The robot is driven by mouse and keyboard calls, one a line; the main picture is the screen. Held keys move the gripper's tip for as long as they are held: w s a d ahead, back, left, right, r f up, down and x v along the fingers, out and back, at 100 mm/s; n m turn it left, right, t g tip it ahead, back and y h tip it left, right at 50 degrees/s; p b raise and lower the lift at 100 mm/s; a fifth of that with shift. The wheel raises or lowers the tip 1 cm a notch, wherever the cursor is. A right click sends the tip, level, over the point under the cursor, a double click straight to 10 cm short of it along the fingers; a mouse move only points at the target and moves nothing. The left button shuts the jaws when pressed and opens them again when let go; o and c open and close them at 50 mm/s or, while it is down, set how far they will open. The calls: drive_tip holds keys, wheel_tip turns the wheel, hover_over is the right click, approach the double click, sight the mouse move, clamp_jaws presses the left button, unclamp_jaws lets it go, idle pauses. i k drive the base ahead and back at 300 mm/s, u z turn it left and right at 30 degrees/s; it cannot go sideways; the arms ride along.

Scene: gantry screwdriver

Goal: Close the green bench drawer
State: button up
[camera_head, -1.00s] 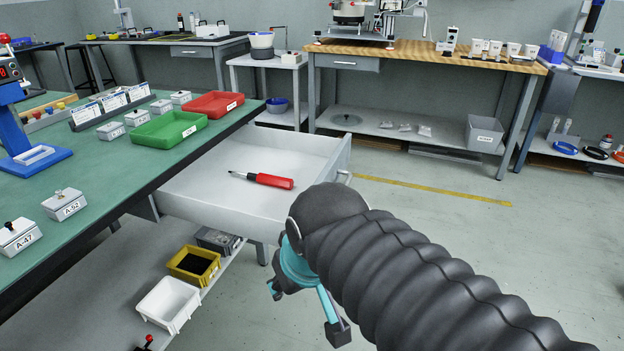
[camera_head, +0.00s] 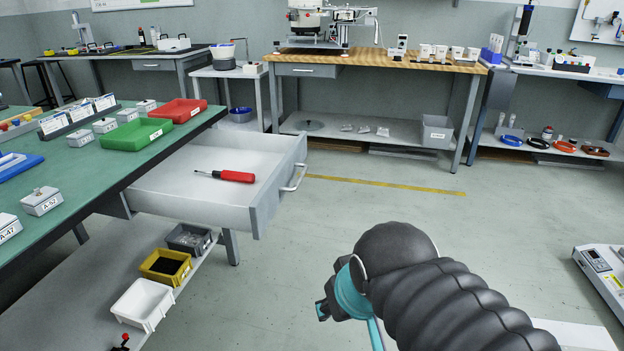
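The green bench (camera_head: 70,188) stands at the left with its drawer (camera_head: 256,188) pulled far out to the right. The drawer has a pale front with a bar handle (camera_head: 297,177) on its outer face. A red screwdriver (camera_head: 236,177) lies inside the drawer. My gripper (camera_head: 323,305) shows only in part at the lower middle, beyond my dark ribbed arm. It is apart from the drawer, to the right of and lower in the picture than the handle. Its fingers are too hidden and small to tell whether they are open.
A green tray (camera_head: 136,134) and a red tray (camera_head: 177,110) sit on the bench top near the drawer. A yellow bin (camera_head: 165,266) and a white bin (camera_head: 142,304) stand on the lower shelf. Open floor (camera_head: 380,215) lies right of the drawer.

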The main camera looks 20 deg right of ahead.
sight(173, 189)
drive_tip(key=z, duration=0.05)
drive_tip(key=i, duration=0.95)
drive_tip(key=k, duration=0.95)
drive_tip(key=u, duration=1.05)
drive_tip(key=i, duration=0.6)
drive_tip(key=z, duration=1.45)
